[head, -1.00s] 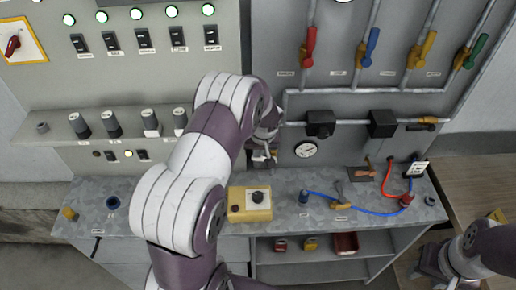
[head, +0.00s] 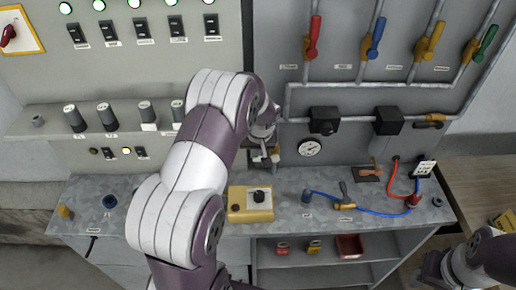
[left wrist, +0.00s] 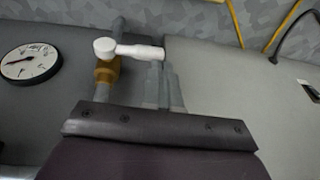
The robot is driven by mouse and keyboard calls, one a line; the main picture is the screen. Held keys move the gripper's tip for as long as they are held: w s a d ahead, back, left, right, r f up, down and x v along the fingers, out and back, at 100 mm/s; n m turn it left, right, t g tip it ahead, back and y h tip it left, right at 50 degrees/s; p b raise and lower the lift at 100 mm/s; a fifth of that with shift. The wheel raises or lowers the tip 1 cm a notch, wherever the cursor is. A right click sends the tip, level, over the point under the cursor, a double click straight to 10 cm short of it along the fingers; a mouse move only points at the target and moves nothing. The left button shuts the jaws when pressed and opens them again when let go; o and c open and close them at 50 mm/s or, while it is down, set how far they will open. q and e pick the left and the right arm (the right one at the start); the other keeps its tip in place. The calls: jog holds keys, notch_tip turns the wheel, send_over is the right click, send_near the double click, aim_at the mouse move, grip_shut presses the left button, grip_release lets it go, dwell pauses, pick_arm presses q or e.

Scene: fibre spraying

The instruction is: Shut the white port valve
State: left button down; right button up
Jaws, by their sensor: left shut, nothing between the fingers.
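The white port valve shows in the left wrist view as a white lever handle (left wrist: 130,49) on a brass body (left wrist: 107,73), fixed to a grey pipe. The lever lies crosswise to the pipe, roughly level in that picture. My left gripper (left wrist: 168,84) is shut and empty, its fingertips close by the lever's free end; I cannot tell whether they touch. In the head view my left gripper (head: 264,156) is low on the panel beside the round gauge (head: 309,147), and my arm mostly hides the valve. My right gripper (head: 432,265) is at the lower right, its fingers unclear.
A yellow control box (head: 250,204) stands on the grey bench below my left gripper. Black boxes (head: 325,119) on pipes and coloured valve handles (head: 375,38) are on the panel to the right. Red and blue hoses (head: 372,211) cross the bench at right.

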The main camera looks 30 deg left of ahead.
pick_arm(q)
jog(key=shift+r+p, duration=0.4)
jog(key=shift+r, duration=0.45)
notch_tip(320, 180, up, 3)
jog(key=p, duration=0.2)
jog(key=shift+w+a+r+p, duration=0.1)
jog(key=shift+w+r+p, duration=0.1)
jog(key=shift+p, duration=0.15)
jog(key=s+r+b, duration=0.3)
jog(key=r, duration=0.5)
jog(key=s+d+f+m+h+b, duration=0.1)
jog(key=s+d+f+m, duration=0.2)
jog(key=s+d, duration=0.4)
jog(key=s+d+f+m+h+b, duration=0.1)
jog(key=s+d+f+m, duration=0.2)
jog(key=s+d, duration=0.4)
jog(key=s+f, duration=0.1)
jog(key=s, duration=0.2)
jog(key=shift+d+f+m+g+h, duration=0.15)
jog(key=shift+m+g+h, duration=0.15)
jog(key=shift+g, duration=0.1)
jog(key=shift+s, duration=0.1)
